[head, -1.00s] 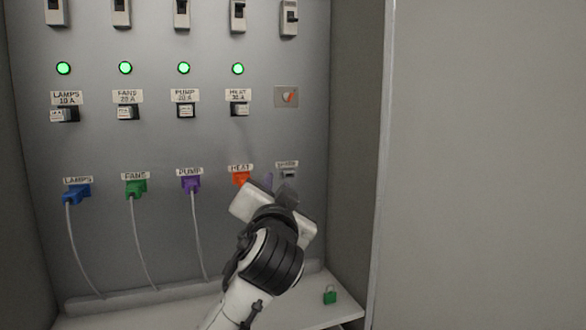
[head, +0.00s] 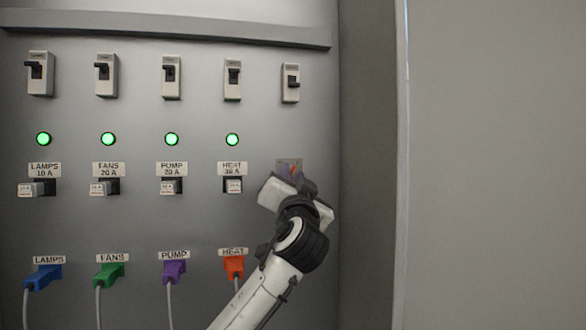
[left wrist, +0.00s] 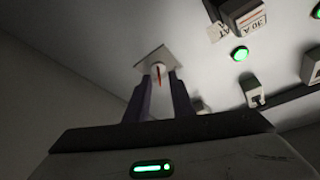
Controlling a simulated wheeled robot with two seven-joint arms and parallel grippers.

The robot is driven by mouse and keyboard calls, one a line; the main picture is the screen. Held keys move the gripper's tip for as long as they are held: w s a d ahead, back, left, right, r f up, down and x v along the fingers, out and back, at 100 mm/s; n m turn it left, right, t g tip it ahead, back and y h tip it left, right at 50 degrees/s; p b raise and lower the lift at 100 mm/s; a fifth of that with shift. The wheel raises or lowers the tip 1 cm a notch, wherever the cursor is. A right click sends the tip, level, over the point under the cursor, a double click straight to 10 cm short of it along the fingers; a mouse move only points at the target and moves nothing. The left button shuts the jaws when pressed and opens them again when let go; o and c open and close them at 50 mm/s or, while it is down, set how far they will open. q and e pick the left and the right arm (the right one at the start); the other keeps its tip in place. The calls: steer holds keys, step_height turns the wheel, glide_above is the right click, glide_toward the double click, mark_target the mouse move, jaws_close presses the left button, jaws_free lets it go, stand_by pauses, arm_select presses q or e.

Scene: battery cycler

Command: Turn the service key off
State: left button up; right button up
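The service key (head: 294,169) is a small round knob with an orange-red pointer on a square grey plate (head: 284,162). It is on the panel right of the HEAT label. In the head view my left gripper (head: 289,173) partly covers it. In the left wrist view the pale knob (left wrist: 157,70) with its red line shows between the two dark purple fingertips of my left gripper (left wrist: 160,80). The fingers are apart, one on each side of the knob. I cannot tell whether they touch it. My right gripper is not in view.
Breaker switches (head: 170,77) line the top, above several lit green lamps (head: 171,139). The HEAT fuse (head: 234,186) is just left of my gripper. Coloured plugs, including the orange HEAT plug (head: 234,266), sit below. The cabinet's side wall (head: 368,180) stands close on the right.

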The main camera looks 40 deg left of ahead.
arm_select(q)
steer(key=shift+w+a+r, duration=0.25)
steer(key=shift+w+a, duration=0.05)
steer(key=shift+w, duration=0.1)
steer(key=shift+w+a, duration=0.2)
steer(key=shift+w, duration=0.1)
steer(key=c, duration=0.5)
jaws_close()
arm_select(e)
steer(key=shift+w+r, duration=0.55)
